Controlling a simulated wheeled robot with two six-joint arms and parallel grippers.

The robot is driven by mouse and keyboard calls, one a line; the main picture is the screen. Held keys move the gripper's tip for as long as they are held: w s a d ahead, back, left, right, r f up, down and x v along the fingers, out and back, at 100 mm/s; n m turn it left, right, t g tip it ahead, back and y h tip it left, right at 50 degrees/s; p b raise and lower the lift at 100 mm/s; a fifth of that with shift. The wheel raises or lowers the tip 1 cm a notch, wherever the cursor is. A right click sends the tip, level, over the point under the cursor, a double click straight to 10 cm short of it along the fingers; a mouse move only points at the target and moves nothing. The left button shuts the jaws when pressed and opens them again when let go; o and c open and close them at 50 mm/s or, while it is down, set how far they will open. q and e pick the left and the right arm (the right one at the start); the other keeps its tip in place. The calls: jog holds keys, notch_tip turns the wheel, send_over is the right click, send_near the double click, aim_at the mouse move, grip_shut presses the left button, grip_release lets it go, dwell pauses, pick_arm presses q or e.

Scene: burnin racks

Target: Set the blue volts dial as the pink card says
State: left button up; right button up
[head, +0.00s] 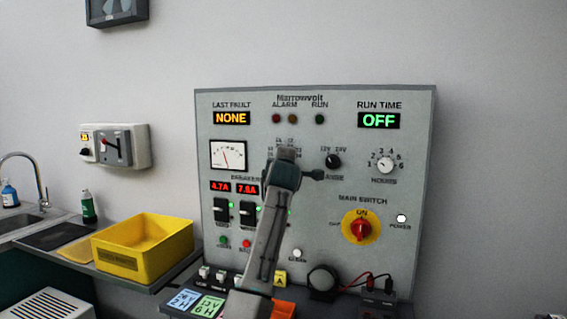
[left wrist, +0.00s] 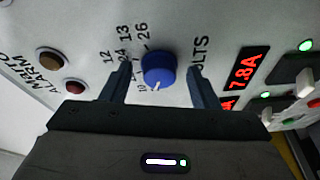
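The blue volts dial (left wrist: 158,68) shows in the left wrist view on the grey panel, with printed numbers such as 12, 24, 13 and 26 around it. Its white pointer mark is at the dial's lower edge, near a label I cannot read surely. My left gripper (left wrist: 159,72) is open, one finger on each side of the dial with gaps between. In the head view my left gripper (head: 286,153) hides the dial. I see no pink card; a blue card (head: 181,301) and a green card (head: 207,307) lie below the panel, and my arm covers the area beside them.
The panel (head: 420,130) also carries a black dial (head: 333,161), a white hours dial (head: 385,164), a red main switch (head: 361,228) and breakers (head: 221,209). A yellow bin (head: 150,262) stands on the left shelf. Cables (head: 372,283) lie at lower right.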

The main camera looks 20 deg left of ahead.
pick_arm(q)
jog(key=shift+s, duration=0.15)
jog(key=b+v, duration=0.2)
jog(key=v, duration=0.8)
jog(key=shift+s+b, duration=0.3)
jog(key=shift+b, duration=0.1)
pick_arm(e)
jog(key=w+r, duration=0.5)
jog(key=r, duration=0.1)
jog(key=shift+w+a, duration=0.4)
jog(key=shift+a, duration=0.05)
pick_arm(q)
jog(key=shift+d, duration=0.1)
